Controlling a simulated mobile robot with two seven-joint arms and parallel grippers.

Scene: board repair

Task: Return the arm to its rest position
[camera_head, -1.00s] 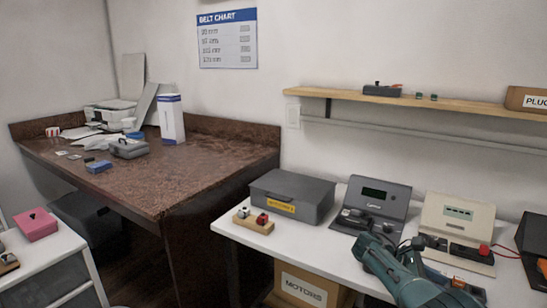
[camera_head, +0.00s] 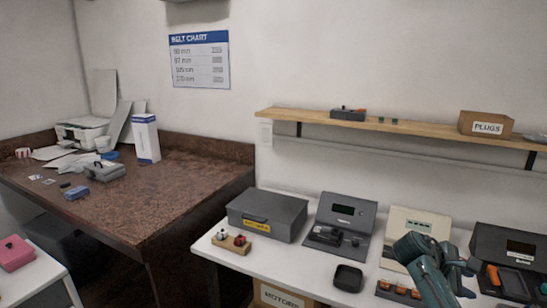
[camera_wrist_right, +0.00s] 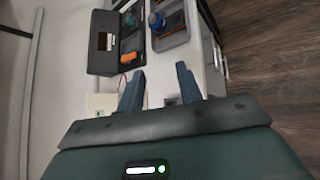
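My right arm comes in at the lower right of the head view, teal and folded above the white bench (camera_head: 208,252). Its gripper shows in the right wrist view (camera_wrist_right: 160,85), with two dark fingers apart and nothing between them. Beyond the fingers lie a black device with an orange part (camera_wrist_right: 118,45) and a grey tray (camera_wrist_right: 170,28). In the head view the fingertips cannot be made out clearly. My left gripper is not in any view.
On the bench stand a grey box (camera_head: 267,215), a dark grey tester (camera_head: 342,220), a beige tester (camera_head: 408,222), a black device (camera_head: 510,255) and an empty black tray (camera_head: 348,278). A shelf (camera_head: 400,127) holds a plugs box (camera_head: 486,124). A brown desk (camera_head: 150,190) stands left.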

